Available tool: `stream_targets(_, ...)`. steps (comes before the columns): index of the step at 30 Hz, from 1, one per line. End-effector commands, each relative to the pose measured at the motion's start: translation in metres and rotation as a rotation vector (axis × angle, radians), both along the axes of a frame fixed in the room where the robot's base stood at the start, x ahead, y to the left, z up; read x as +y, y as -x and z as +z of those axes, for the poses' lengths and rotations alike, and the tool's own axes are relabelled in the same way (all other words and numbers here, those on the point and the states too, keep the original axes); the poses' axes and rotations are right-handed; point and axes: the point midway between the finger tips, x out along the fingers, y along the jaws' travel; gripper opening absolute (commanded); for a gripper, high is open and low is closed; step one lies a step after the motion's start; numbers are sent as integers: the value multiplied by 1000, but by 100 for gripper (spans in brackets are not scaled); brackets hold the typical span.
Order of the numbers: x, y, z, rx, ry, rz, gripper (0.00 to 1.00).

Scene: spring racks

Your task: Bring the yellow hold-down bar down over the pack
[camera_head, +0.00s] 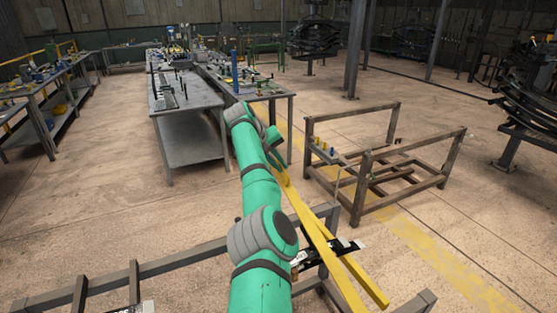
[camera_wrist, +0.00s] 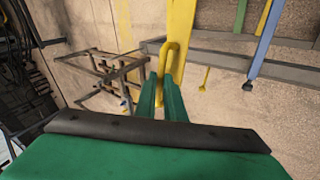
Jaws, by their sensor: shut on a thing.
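The yellow hold-down bar (camera_head: 325,250) slants up from the rack at the bottom right toward my wrist in the head view. In the wrist view, a yellow loop handle (camera_wrist: 171,48) stands between the green fingers of my gripper (camera_wrist: 163,82), which are shut on it. The yellow bar (camera_wrist: 180,18) also shows beyond the loop. In the head view my gripper (camera_head: 281,174) is at the bar's raised far end, partly hidden by my arm. A dark flat piece with light ends (camera_head: 338,250) lies under the bar, possibly part of the pack. Most of it is hidden.
A brown metal frame rack (camera_head: 405,178) stands to the right. A grey workbench (camera_head: 190,110) with tools is ahead left. The near rack's rails (camera_head: 180,262) run below my arm. Open floor lies at left and right. Dark spring stacks (camera_head: 535,85) stand at the far right.

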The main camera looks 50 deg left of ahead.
Motion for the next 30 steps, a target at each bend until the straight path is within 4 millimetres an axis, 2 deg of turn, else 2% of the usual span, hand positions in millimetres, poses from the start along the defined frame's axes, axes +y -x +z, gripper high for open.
stream_targets(3, -4, -6, -1, -5, 7, -9, 0)
stream_targets(18, -7, -8, -3, -5, 11, -13, 0)
stream_targets(19, -7, -8, -3, -5, 11, -13, 16)
stream_targets(21, -6, -8, -3, -4, 11, -13, 28)
stream_targets(30, -3, -4, -4, -1, 11, -8, 28)
